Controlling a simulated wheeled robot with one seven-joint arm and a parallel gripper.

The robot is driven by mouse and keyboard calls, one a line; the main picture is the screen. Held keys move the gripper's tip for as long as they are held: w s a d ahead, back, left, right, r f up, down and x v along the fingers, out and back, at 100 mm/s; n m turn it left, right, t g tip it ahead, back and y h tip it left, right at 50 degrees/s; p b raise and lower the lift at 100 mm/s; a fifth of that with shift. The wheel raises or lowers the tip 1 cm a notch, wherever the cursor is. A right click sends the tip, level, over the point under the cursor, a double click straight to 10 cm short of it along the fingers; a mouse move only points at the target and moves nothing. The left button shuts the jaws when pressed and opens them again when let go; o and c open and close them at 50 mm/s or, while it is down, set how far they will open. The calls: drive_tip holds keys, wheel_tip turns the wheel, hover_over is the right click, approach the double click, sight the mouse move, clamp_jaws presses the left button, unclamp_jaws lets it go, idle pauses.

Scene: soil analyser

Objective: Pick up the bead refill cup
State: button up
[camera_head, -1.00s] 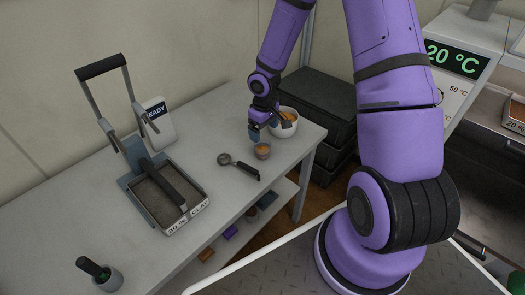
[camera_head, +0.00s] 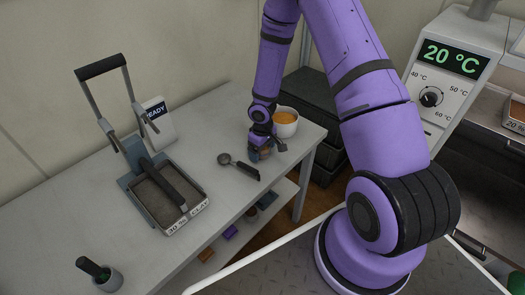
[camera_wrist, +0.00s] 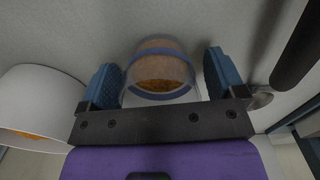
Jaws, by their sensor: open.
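The bead refill cup (camera_wrist: 160,68) is a small clear cup with a bluish band and orange-brown beads inside. In the wrist view it sits between the two blue finger pads of my open gripper (camera_wrist: 162,80), with a gap visible on each side. In the head view my gripper (camera_head: 264,147) is down at the cup on the table's far right part and mostly hides it.
A white bowl (camera_head: 285,128) with orange contents stands close behind my gripper; it also shows at the left of the wrist view (camera_wrist: 35,100). A scoop with a black handle (camera_head: 246,169) lies in front. A press with a soil tray (camera_head: 168,228) stands left on the table (camera_head: 120,255).

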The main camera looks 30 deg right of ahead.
drive_tip(key=shift+c, duration=0.5)
drive_tip(key=c, duration=1)
drive_tip(key=shift+o, duration=0.2)
